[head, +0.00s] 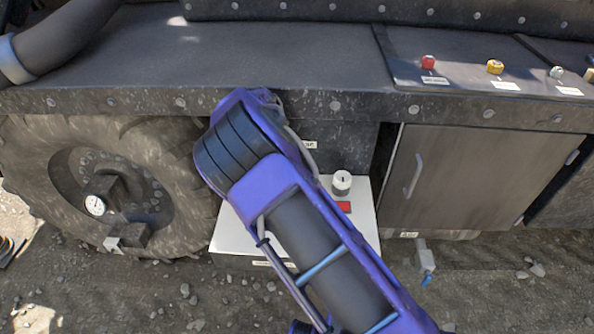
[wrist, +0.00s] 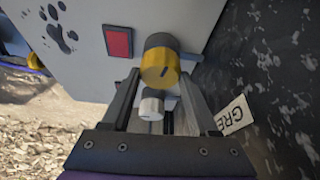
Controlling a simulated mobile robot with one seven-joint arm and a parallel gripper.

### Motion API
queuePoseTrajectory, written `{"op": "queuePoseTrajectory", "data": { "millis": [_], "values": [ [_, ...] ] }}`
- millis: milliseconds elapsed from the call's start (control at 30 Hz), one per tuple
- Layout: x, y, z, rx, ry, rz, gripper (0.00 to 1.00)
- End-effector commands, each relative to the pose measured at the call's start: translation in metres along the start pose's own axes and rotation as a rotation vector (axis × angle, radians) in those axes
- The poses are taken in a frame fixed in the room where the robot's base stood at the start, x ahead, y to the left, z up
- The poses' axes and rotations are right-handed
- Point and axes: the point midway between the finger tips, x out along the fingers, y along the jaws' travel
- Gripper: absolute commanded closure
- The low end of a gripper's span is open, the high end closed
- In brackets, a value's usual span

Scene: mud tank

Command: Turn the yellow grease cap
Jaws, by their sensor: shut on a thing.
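The yellow grease cap (wrist: 160,68) shows in the wrist view, a round knob with a dark mark on its face and a dark collar. It sits on the light box (wrist: 83,38). My gripper (wrist: 161,78) has its two dark fingers on either side of the cap, shut on it. In the head view my own purple arm covers the gripper and the grease cap. A small whitish knob (wrist: 150,105) shows between the fingers, below the yellow cap in the picture.
A red rectangle (wrist: 118,42) is beside the cap. A dark wall (wrist: 270,70) with a partly seen "GRE" label (wrist: 234,116) stands close on the right. In the head view, a red cap (head: 428,62) and another yellow cap (head: 495,67) sit on the upper panel.

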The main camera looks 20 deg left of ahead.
Motion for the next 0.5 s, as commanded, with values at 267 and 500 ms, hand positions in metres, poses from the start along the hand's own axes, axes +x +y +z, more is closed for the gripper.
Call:
{"op": "queuePoseTrajectory", "data": {
  "millis": [267,500],
  "values": [
    [0.0002,0.0002,0.0010,-0.001,-0.002,0.000,0.24],
    [0.0001,0.0001,0.0005,-0.002,-0.001,0.000,0.10]
  ]
}}
